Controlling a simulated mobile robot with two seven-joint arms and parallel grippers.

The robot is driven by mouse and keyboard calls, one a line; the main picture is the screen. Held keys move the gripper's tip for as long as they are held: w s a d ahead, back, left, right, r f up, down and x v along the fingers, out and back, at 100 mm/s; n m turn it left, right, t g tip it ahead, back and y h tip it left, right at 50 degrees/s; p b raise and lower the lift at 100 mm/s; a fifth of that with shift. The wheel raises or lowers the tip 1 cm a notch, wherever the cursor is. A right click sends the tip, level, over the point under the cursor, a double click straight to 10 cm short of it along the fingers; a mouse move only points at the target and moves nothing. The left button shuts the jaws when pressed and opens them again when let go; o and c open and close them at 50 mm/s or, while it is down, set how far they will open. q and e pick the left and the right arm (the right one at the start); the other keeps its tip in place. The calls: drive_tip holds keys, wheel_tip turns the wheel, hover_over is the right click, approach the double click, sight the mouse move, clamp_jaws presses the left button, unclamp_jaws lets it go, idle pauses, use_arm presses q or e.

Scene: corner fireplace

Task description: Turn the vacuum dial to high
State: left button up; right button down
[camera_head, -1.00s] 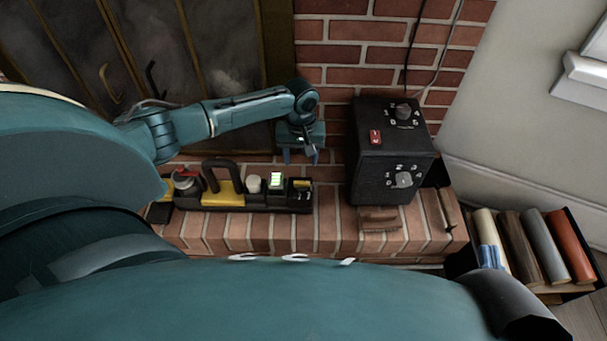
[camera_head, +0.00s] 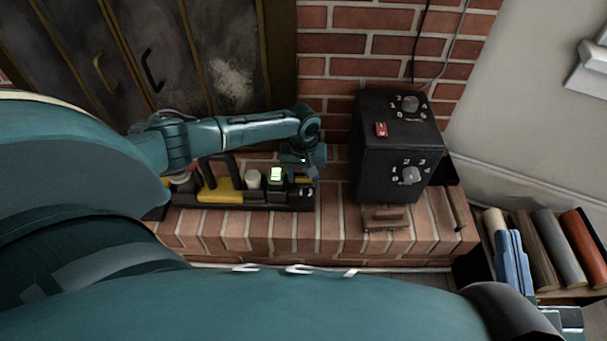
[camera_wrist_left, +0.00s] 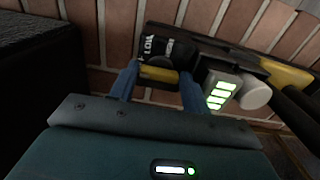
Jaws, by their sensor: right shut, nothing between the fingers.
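My left gripper (camera_head: 303,168) is over the right end of a black tool unit on the brick hearth. In the left wrist view its blue fingers (camera_wrist_left: 160,82) are apart, at either end of a yellow bar-shaped knob (camera_wrist_left: 158,74) on a black part with white lettering. A black box (camera_head: 385,185) carries an upper dial (camera_head: 410,104) and a lower dial (camera_head: 411,175), both grey with numbers. My right gripper (camera_head: 513,262) is shut and empty in front of the books at lower right.
The tool unit (camera_head: 250,202) also has a yellow part with a black handle, a white cap (camera_head: 253,178) and a lit green display (camera_head: 276,174). A red switch (camera_head: 381,129) is on the box. Bare brick hearth (camera_head: 300,230) lies in front.

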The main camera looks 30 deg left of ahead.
use_arm(q)
drive_tip(key=c, duration=0.5)
drive_tip(key=shift+c, duration=0.2)
